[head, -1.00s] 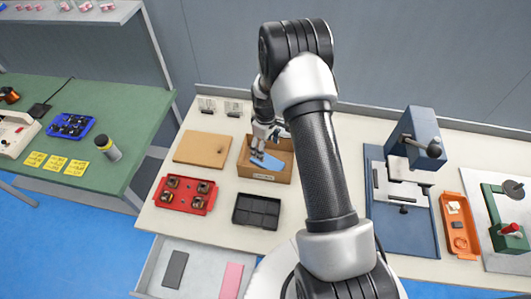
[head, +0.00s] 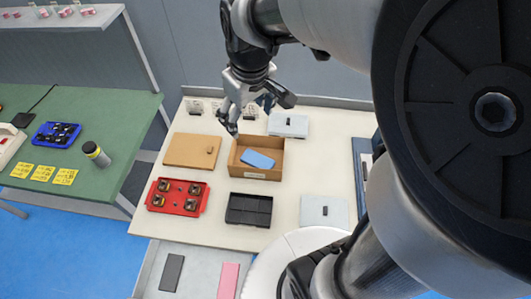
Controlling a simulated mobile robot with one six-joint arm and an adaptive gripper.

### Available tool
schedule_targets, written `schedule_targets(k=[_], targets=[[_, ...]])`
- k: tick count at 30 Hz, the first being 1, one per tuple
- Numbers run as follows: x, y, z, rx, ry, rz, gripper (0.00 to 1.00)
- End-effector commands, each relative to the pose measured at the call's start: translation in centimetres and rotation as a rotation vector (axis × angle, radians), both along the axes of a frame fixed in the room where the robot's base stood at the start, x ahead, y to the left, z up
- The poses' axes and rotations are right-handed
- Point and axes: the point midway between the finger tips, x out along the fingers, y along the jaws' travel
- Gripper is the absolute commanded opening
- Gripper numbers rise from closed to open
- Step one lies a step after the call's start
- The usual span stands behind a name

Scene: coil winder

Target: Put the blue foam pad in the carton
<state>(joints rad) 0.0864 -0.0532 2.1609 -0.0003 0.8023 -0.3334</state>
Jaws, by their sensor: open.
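The blue foam pad (head: 258,160) lies inside the open cardboard carton (head: 256,174), at a slant in its left and middle part. My gripper (head: 262,112) is open and empty above and behind the carton, apart from the pad. The carton stands on the cream table with a label on its front wall.
A wooden board (head: 188,150) is left of the carton, and a red tray (head: 176,196) and black tray (head: 249,209) are in front. Pale lidded pieces (head: 288,125) (head: 324,211) are behind and front right. An open drawer (head: 200,268) holds grey and pink pads. My arm covers the right side.

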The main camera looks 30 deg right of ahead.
Motion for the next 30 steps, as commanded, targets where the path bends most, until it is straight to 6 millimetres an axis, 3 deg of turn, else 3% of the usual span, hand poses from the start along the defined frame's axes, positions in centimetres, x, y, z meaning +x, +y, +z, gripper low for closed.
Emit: schedule_targets(k=[1, 4, 9, 12, 18, 30], targets=[[-2.2, 0.6, 1.6, 0.007, -0.032, -0.024, 0.71], [-6.3, 1.6, 3.4, 0.026, -0.075, -0.082, 0.71], [-12.2, 2.6, 4.5, 0.063, -0.137, -0.167, 0.71], [-14.5, 2.9, 4.4, 0.080, -0.160, -0.202, 0.71], [-16.3, 3.2, 4.1, 0.096, -0.179, -0.234, 0.71], [-16.4, 3.2, 4.1, 0.096, -0.179, -0.234, 0.71]])
